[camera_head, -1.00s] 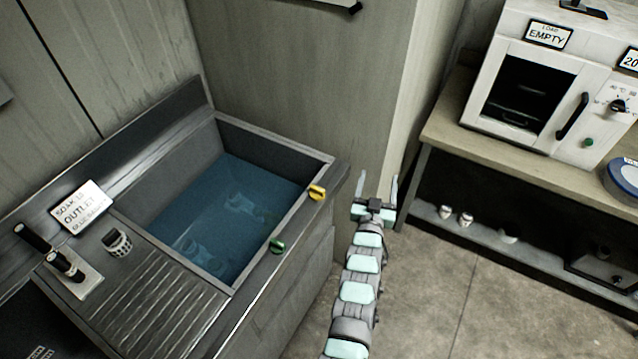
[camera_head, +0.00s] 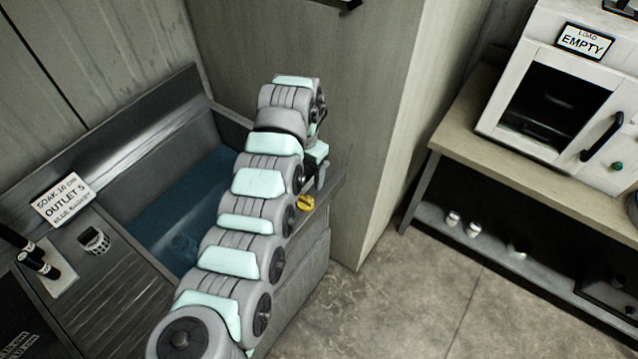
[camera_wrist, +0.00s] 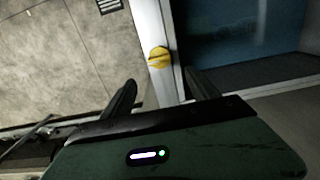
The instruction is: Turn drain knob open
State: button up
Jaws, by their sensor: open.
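A yellow knob (camera_head: 305,202) sits on the front rim of the water-filled sink (camera_head: 334,183), near its right end. In the wrist view the yellow knob (camera_wrist: 158,57) shows on the pale rim, ahead of and between my two fingers. My gripper (camera_wrist: 160,92) is open and empty, apart from the knob. In the head view my gripper (camera_head: 318,175) is just above the rim beside the knob, mostly hidden by my arm. The green knob seen earlier on the same rim is hidden behind my arm now. Which knob is the drain knob is not labelled in view.
A sign (camera_head: 62,200) reading "OUTLET 5" stands behind the sink's drainboard, with a small gauge (camera_head: 93,240) nearby. At right, a bench (camera_head: 455,140) carries a white oven (camera_head: 560,90) marked "EMPTY". Open floor (camera_head: 420,290) lies between sink and bench.

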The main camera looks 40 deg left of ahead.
aim_at(305, 198)
jog(key=f, duration=0.9)
jog(key=shift+s+f, duration=0.3)
jog(key=shift+s, duration=0.05)
jog(key=shift+f, duration=0.6)
jog(key=shift+c, duration=0.2)
jog(key=c, duration=1.3)
